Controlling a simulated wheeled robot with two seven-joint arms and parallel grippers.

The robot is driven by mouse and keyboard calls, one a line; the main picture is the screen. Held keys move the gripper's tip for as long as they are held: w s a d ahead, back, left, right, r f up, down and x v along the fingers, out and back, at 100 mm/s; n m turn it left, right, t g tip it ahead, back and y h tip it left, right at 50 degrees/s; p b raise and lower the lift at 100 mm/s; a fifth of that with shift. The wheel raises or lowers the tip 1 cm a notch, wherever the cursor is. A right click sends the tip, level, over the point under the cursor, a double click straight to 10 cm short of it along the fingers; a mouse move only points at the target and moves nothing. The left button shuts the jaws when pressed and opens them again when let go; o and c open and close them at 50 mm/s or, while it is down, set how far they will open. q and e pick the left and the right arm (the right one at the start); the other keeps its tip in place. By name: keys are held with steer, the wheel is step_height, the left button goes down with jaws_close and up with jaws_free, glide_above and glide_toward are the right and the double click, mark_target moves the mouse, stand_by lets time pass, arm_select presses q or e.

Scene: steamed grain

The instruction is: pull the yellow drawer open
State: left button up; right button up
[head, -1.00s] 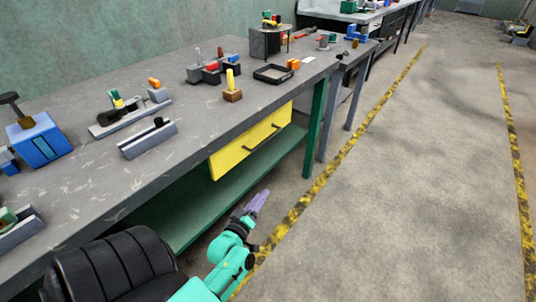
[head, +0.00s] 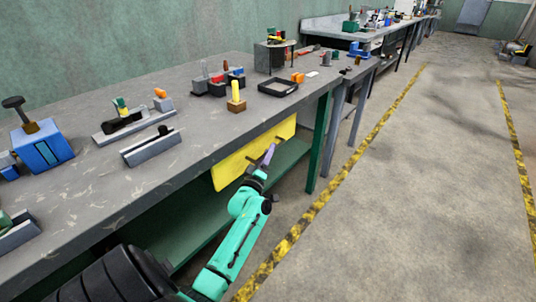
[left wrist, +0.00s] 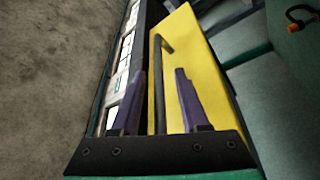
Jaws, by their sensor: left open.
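The yellow drawer (head: 232,169) sits under the grey workbench top. It looks shut. My left gripper (head: 268,155) is in front of the drawer face, at the end of my green arm. In the left wrist view, the yellow drawer front (left wrist: 201,80) fills the middle. Its dark bar handle (left wrist: 160,92) runs lengthwise between the two purple fingers of my left gripper (left wrist: 160,95). The fingers are open, one on each side of the handle, and I cannot tell whether either touches it. My right gripper is not in view.
The grey workbench (head: 190,142) carries a blue block (head: 43,145), a black tray (head: 277,87) and several tools. A green shelf (head: 205,213) lies below the drawer.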

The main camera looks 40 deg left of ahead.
arm_select(q)
steer(key=shift+c, duration=0.3)
jaws_close()
stand_by(1.1)
